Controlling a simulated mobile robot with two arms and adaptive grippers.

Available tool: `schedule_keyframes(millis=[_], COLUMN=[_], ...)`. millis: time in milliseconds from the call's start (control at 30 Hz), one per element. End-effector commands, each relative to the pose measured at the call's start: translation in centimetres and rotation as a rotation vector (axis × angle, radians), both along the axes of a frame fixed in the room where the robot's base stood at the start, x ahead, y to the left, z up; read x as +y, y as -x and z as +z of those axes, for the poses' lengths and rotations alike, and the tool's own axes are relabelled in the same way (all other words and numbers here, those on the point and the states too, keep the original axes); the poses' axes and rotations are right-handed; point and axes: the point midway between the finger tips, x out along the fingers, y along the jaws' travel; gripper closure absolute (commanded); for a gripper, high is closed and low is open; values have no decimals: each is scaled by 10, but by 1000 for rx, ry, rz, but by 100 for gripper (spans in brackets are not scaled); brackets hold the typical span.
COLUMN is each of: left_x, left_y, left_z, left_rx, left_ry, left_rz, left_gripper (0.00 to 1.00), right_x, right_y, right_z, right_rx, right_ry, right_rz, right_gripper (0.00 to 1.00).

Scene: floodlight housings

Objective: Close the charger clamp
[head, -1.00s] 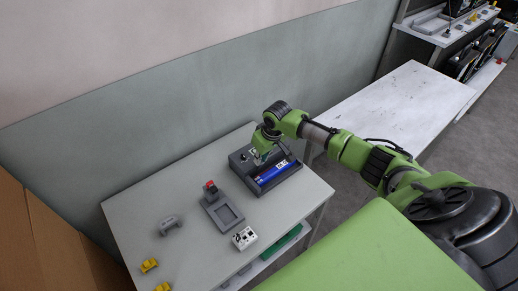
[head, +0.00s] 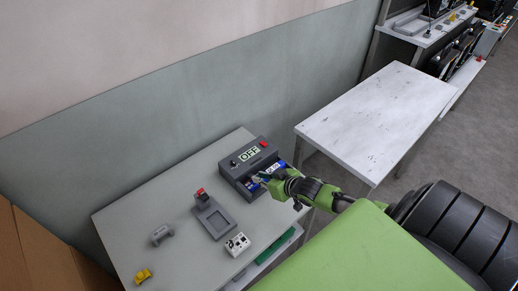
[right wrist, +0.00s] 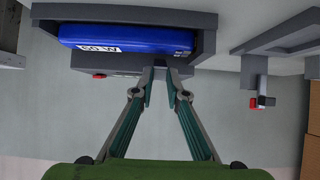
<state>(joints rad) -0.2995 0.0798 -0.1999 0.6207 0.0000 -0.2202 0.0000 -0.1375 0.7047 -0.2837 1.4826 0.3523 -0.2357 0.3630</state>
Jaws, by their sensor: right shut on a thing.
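The charger (head: 234,183) is a dark grey box on the grey table, with a display reading OFF (head: 249,154) and a red button (head: 264,144). A blue battery (right wrist: 125,38) lies in its tray, partly behind my right gripper in the head view. My right gripper (head: 267,180) is at the charger's front edge. In the right wrist view its fingertips (right wrist: 160,74) close together at the tray's edge, beside the battery, on a small part that looks like the charger clamp. The fingers mostly hide that part, so its position is unclear. My left gripper is not in view.
A grey fixture with a red tip (head: 213,218) stands left of the charger. A white box (head: 238,244), a grey part (head: 162,235) and a yellow part (head: 143,276) lie nearby. A bare white table (head: 375,115) is to the right; a wall is behind.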

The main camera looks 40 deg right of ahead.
Motion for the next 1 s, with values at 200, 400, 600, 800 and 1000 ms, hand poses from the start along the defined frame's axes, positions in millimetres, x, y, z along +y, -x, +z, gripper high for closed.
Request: schedule_keyframes(millis=[200,400,600,800,1000], left_x=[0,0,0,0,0], left_y=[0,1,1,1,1], left_z=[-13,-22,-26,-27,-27], left_rx=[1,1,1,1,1], left_ry=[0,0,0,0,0], left_rz=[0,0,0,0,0], left_gripper=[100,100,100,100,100], right_x=[0,1,0,1,1], right_y=[14,17,17,17,17], right_z=[-27,-36,-38,-38,-38], right_rx=[28,-34,-89,-107,-107], right_ry=[2,-6,-9,-10,-10], right_rz=[-1,-4,-2,-1,-1], right_gripper=[100,100,100,100,100])
